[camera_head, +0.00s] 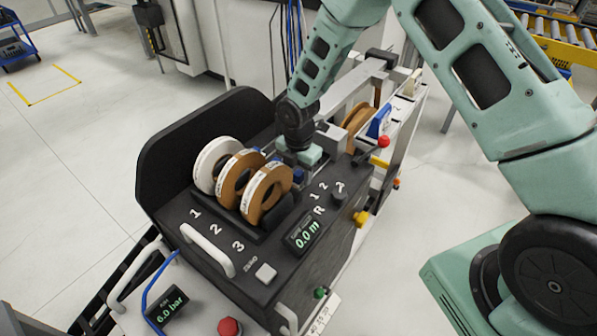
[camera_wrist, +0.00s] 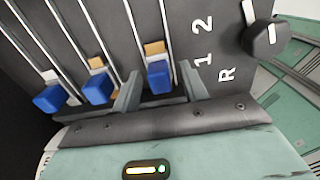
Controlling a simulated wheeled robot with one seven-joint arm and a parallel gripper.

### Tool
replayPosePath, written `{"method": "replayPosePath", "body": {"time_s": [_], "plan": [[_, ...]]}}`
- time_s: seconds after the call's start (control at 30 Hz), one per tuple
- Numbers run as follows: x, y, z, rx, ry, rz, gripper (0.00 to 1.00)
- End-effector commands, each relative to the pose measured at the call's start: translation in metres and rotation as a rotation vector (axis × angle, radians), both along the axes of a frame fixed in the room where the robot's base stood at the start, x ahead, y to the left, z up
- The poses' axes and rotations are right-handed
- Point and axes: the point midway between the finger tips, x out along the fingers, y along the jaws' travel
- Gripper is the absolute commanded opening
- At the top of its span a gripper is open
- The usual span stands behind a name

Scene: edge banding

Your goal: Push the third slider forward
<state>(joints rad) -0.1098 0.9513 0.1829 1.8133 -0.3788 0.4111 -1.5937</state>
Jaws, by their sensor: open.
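Three blue sliders sit on parallel metal rails in the wrist view: the left slider (camera_wrist: 50,97), the middle slider (camera_wrist: 97,88) and the right, third slider (camera_wrist: 159,77). My gripper (camera_wrist: 160,84) is open, with one finger on each side of the third slider. I cannot tell whether the fingers touch it. A tan block shows just beyond the third slider along its rail. In the head view my gripper (camera_head: 301,163) is low over the black machine (camera_head: 180,155), and a blue slider (camera_head: 298,175) shows beside it; the others are partly hidden.
Three tape reels, one white (camera_head: 208,165) and two brown, stand left of my gripper above the numbers 1, 2, 3. A black selector knob (camera_wrist: 267,37) is right of the rails. A white handle (camera_head: 207,250) and a display (camera_head: 303,233) are at the front.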

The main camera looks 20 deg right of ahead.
Motion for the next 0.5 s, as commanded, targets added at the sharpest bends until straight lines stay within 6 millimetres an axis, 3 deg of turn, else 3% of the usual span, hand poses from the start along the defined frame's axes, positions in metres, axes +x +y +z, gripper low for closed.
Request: {"method": "replayPosePath", "body": {"time_s": [0.17,0.33,0.5], "plan": [[0.0001,0.0000,0.0000,0.000,0.000,0.000,0.44],[0.0001,0.0000,0.0002,0.000,0.000,0.000,0.00],[0.0021,-0.0029,0.0004,0.000,0.000,-0.002,0.00]]}}
